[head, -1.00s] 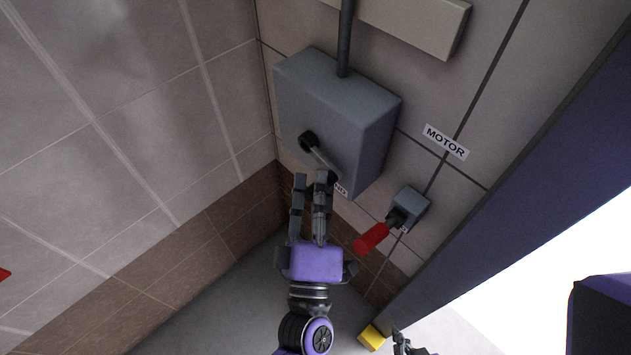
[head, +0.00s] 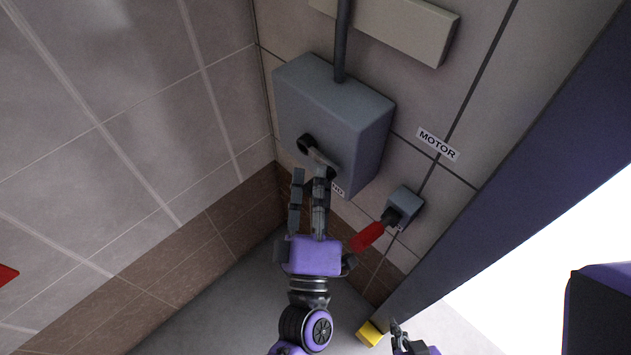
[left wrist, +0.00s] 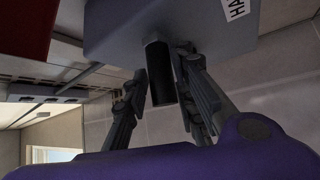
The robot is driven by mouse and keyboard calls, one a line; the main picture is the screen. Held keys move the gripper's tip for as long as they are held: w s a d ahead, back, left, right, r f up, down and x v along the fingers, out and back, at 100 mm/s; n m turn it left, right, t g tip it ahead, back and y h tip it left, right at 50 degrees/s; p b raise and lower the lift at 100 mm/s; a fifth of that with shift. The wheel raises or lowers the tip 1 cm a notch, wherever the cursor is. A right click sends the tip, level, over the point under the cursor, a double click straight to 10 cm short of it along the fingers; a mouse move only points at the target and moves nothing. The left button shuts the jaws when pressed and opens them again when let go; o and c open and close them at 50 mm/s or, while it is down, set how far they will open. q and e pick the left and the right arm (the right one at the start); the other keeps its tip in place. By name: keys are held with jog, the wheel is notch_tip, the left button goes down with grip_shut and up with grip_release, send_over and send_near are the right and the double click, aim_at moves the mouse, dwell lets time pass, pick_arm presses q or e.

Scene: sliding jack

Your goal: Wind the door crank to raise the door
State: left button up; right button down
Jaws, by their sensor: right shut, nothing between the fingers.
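The door crank (head: 315,155) is on the front of a grey wall box (head: 350,95); its dark hub is at the upper left and its arm runs down to the right. My left gripper (head: 309,175) is just below the crank's handle end, fingers pointing up at it. In the left wrist view, the dark crank handle (left wrist: 160,75) stands between the two spread fingers (left wrist: 165,85), with a visible gap on the left; contact on the right cannot be told. My right gripper (head: 397,325) is shut and empty at the bottom, beside the door opening.
A small grey switch box (head: 405,204) with a red lever (head: 368,237) sits right of the crank box, under a MOTOR label (head: 438,145). A yellow block (head: 369,333) is low by the bright doorway. Tiled walls meet in the corner at left.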

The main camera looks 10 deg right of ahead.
pick_arm(q)
jog(key=shift+o, duration=1.2)
jog(key=shift+s+f, duration=0.1)
jog(key=shift+f, duration=0.1)
jog(key=v, duration=1.1)
jog(key=shift+s, duration=0.45)
pick_arm(e)
jog(key=shift+w+r, duration=0.1)
jog(key=shift+w, duration=0.15)
